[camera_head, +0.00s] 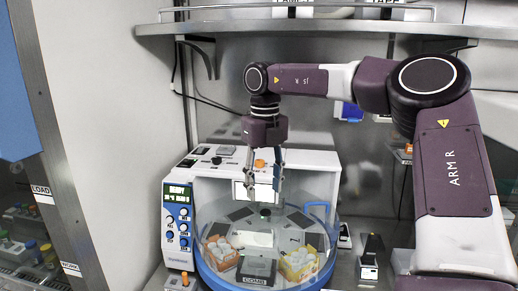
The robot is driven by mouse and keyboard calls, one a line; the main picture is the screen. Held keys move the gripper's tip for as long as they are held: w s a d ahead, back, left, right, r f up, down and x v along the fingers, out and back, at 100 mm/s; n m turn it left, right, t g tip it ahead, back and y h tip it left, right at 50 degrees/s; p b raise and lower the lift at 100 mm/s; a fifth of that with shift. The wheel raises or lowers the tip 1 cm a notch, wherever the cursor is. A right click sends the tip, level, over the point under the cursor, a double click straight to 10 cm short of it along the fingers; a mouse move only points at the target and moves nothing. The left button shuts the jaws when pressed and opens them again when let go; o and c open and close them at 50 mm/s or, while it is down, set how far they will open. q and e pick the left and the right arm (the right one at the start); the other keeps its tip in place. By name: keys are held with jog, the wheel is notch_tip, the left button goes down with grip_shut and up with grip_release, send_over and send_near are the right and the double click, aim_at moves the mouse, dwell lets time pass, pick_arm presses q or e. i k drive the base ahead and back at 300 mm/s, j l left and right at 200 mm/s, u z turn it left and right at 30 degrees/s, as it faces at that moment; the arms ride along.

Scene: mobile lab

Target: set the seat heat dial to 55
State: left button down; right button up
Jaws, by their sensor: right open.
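My right gripper (264,190) comes down from the upper right arm. Its two fingers point down and stand apart, with nothing seen between them. It hangs in front of the white machine (325,165), above its round clear bowl. The machine's control panel (179,222) at the left has a lit display (178,194) and several blue knobs (184,226). No label reading seat heat is legible, so I cannot tell which dial is the seat heat one or its setting. My left gripper is not in view.
The blue-rimmed bowl (329,268) holds a tray with orange-edged boxes and a block marked COMB. A metal shelf (230,27) runs above. A small black device (371,250) stands at right.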

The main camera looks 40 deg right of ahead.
aim_at(260, 163)
jog(key=i+l, duration=0.45)
jog(key=l, duration=0.15)
jog(key=i+l, duration=0.5)
jog(key=l, duration=0.05)
